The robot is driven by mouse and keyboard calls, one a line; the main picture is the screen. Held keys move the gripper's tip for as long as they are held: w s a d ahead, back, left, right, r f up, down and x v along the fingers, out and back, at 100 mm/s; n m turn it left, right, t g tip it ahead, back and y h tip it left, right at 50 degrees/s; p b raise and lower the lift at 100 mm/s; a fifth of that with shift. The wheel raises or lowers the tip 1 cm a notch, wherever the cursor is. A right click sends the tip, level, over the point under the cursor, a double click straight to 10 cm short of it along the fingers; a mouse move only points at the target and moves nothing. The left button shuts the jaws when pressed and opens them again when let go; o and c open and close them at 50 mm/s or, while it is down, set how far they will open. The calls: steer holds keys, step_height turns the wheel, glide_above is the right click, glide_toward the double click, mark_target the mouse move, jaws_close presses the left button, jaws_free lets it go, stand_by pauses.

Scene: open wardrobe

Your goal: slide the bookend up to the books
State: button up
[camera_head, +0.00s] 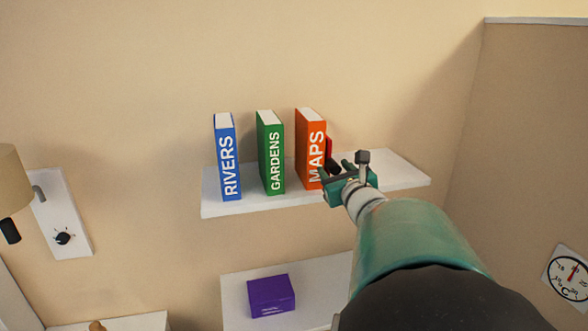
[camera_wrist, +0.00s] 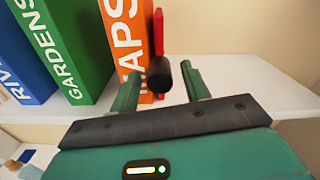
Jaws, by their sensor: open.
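A blue RIVERS book (camera_head: 227,157), a green GARDENS book (camera_head: 270,153) and an orange MAPS book (camera_head: 311,150) stand upright on a white shelf (camera_head: 400,176), with gaps between them. The red bookend (camera_head: 329,149) stands just right of MAPS, partly hidden by my gripper; I cannot tell whether they touch. In the wrist view the bookend (camera_wrist: 158,32) shows as a thin red upright with a black round handle (camera_wrist: 161,76) pointing towards me. My gripper (camera_head: 341,168) is open at the shelf's front, its fingers on either side of the handle, not closed on it.
The shelf is bare to the right of my gripper. A lower shelf (camera_head: 237,296) holds a purple box (camera_head: 271,296). A lamp (camera_head: 12,180) and a panel with a knob (camera_head: 63,237) are at the left; a dial (camera_head: 568,273) is on the right wall.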

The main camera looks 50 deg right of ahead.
steer(key=shift+f, duration=0.1)
jaws_close()
steer(key=shift+s+d, duration=0.15)
steer(key=shift+d, duration=0.25)
jaws_free()
steer(key=shift+s+a, duration=0.1)
steer(key=shift+s, duration=0.05)
